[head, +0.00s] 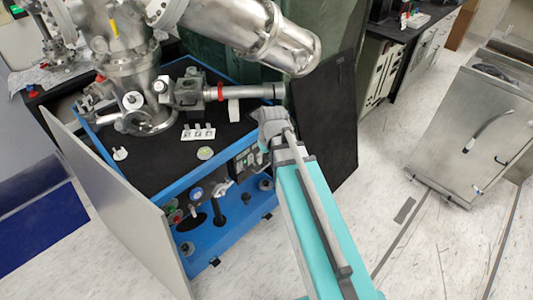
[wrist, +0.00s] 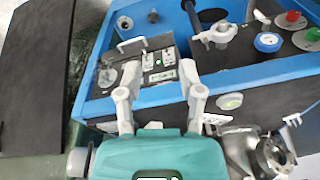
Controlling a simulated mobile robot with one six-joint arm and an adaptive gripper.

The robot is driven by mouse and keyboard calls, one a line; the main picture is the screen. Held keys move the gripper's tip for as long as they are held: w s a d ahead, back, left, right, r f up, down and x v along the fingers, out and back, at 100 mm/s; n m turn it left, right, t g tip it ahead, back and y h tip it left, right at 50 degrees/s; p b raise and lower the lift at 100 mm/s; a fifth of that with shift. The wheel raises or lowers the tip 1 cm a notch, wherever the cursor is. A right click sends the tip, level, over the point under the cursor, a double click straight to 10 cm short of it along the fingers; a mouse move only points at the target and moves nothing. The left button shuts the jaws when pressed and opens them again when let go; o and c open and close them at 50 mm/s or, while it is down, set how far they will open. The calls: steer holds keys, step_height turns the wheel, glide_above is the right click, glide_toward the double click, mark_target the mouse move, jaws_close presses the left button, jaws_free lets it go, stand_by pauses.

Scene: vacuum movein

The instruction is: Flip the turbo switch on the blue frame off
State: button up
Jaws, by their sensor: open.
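The blue frame (head: 215,172) stands at centre left in the head view and also shows in the wrist view (wrist: 85,108). A control panel (head: 246,162) with small green-lit switches is set in its side. In the wrist view this panel (wrist: 160,78) has green lights and white markings; I cannot tell which switch is the turbo one. My gripper (wrist: 160,66) is open and empty, its two grey fingers spread to either side of the lit switches. Whether they touch the panel cannot be seen. In the head view the fingers are not clearly visible at the end of my teal arm.
A metal handle (wrist: 132,44) stands out on the panel. A blue-rimmed gauge (wrist: 268,42), red and green knobs (wrist: 293,16) lie to its right. A steel vacuum chamber (head: 125,65) sits above the frame. A grey panel (head: 115,200) leans open at left.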

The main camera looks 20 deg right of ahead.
steer(key=shift+s+r+m+p, duration=0.3)
steer(key=shift+s+r, duration=0.15)
steer(key=shift+s, duration=0.2)
steer(key=s+r+m+g+p, duration=0.1)
steer(key=s+r+m+p, duration=0.1)
steer(key=s+r+p, duration=0.2)
steer(key=shift+s+a+r+g+h, duration=0.2)
steer(key=shift+s+a+g+h, duration=0.15)
steer(key=shift+s, duration=0.7)
steer(key=shift+d, duration=0.2)
stand_by(0.7)
